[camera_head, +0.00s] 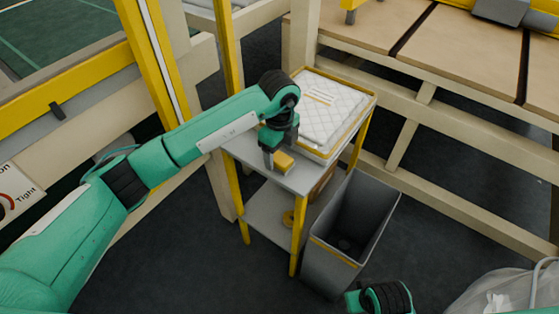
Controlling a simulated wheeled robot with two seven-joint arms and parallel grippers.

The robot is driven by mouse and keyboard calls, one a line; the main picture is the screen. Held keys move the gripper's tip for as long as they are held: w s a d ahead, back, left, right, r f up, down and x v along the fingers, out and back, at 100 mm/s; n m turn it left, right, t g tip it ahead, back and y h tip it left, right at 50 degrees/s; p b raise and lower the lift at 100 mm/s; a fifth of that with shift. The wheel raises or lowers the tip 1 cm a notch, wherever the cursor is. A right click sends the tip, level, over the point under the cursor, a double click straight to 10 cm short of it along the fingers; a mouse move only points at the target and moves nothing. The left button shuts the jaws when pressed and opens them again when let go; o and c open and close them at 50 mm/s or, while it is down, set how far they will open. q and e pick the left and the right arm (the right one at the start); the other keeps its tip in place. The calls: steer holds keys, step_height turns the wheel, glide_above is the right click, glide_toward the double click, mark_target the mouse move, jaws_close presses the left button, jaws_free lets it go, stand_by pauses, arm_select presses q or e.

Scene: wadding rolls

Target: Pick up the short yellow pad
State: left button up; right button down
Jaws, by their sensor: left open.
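The short yellow pad (285,163) lies on the grey top of a small cart (299,180), near its front left part. My left gripper (276,158) points down right at the pad. It is open, with one dark finger on the pad's left side; the other finger is hard to make out. I cannot tell whether the fingers touch the pad. The gripper hides part of the pad's far side. A piece of my right arm shows at the bottom edge, but its gripper is out of view.
A yellow-rimmed tray with a white quilted pad (328,108) stands right behind the gripper on the cart. A grey open bin (337,250) stands at the cart's right. Beige frame beams and yellow posts surround the cart.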

mark_target(279, 158)
arm_select(q)
step_height(279, 158, down, 2)
steer(key=shift+f, duration=0.25)
steer(key=c, duration=1.1)
steer(key=shift+r, duration=0.1)
step_height(279, 158, up, 20)
steer(key=shift+f+p, duration=0.1)
steer(key=shift+p, duration=0.2)
